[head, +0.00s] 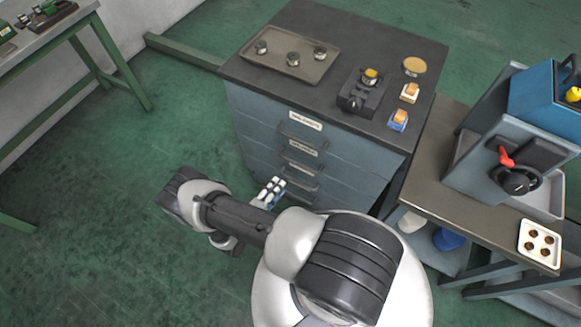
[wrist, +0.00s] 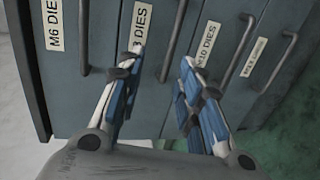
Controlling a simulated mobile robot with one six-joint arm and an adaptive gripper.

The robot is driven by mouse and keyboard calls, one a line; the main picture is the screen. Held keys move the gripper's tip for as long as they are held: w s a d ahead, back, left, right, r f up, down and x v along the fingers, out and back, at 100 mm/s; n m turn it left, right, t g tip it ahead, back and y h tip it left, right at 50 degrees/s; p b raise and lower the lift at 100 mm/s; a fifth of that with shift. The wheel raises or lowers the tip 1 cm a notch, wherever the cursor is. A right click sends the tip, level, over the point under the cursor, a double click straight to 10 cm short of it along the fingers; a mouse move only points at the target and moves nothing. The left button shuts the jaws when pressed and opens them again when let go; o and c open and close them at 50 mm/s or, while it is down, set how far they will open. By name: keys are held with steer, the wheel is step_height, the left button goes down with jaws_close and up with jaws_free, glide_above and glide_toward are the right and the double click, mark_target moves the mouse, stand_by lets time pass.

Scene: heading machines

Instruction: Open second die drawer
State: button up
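The blue-grey drawer cabinet (head: 345,150) stands ahead of me, its drawers looking shut. In the wrist view its front appears turned sideways, with the M6 DIES label (wrist: 54,25) at left. The second die drawer's label (wrist: 139,27) is partly covered by a finger and reads "8 DIES". Its dark bar handle (wrist: 172,40) shows between my fingertips. My gripper (wrist: 163,56) is open, with blue-and-white fingers on either side of the handle's near end. I cannot tell whether they touch it. In the head view my gripper (head: 275,184) is low before the cabinet front.
The M10 DIES label (wrist: 207,45) and another drawer's handle (wrist: 280,60) lie to the right. A tray (head: 318,72) and small blocks stand on the cabinet top. A bench (head: 455,215) with a blue machine (head: 540,110) stands at right. Green floor (head: 90,220) is clear at left.

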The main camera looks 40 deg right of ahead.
step_height(320, 180, down, 3)
steer(key=s, duration=0.1)
steer(key=b, duration=0.4)
glide_toward(300, 164)
steer(key=shift+n+t, duration=0.3)
steer(key=shift+t, duration=0.1)
steer(key=x, duration=0.6)
steer(key=f+x, duration=0.1)
steer(key=x, duration=0.3)
steer(key=shift+s, duration=0.15)
steer(key=shift+c, duration=0.6)
jaws_close()
